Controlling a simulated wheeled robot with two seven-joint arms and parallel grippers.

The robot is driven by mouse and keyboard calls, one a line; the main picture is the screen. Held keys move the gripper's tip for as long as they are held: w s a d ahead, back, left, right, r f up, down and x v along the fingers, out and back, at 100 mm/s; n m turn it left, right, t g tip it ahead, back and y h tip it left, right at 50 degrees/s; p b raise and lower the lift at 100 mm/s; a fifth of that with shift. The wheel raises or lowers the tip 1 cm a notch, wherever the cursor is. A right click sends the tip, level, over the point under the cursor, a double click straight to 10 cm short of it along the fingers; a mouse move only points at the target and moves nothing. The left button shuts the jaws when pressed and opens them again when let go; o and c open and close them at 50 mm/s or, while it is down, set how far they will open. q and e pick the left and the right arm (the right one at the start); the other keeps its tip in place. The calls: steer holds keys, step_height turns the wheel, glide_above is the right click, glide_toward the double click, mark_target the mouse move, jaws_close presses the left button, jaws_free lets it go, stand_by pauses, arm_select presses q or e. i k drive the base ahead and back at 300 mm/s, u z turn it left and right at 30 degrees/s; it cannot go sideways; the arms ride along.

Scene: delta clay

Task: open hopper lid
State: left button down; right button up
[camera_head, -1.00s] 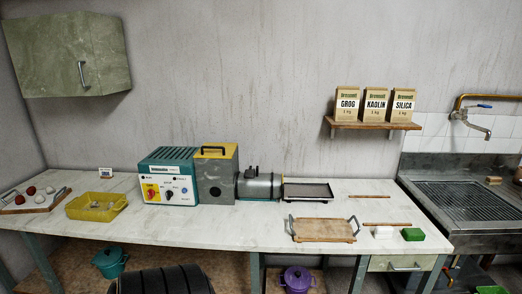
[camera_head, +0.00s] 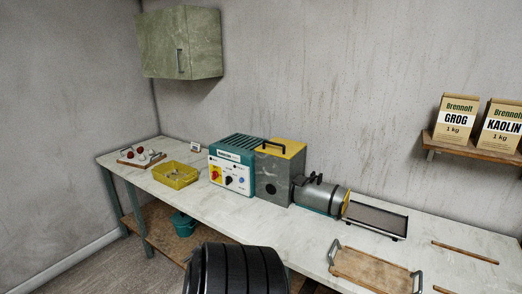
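The hopper (camera_head: 276,176) is a grey box near the middle of the bench, joined to the teal and white control unit (camera_head: 231,169) on its left. Its yellow lid (camera_head: 289,148) with a black handle (camera_head: 270,145) lies flat on top and looks closed. A grey metal barrel (camera_head: 318,196) extends from the hopper's right side. Neither of my grippers shows in the head view.
A yellow tray (camera_head: 176,182) and a wooden board with small items (camera_head: 128,162) lie on the left of the bench. A dark flat tray (camera_head: 376,217) and a wooden tray with handles (camera_head: 371,270) lie on the right. A green wall cabinet (camera_head: 196,42) hangs above left. The front strip of bench before the control unit is clear.

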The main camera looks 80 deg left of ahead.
mark_target(282, 142)
steer(key=u, duration=0.65)
steer(key=i, duration=0.7)
steer(key=u, duration=0.85)
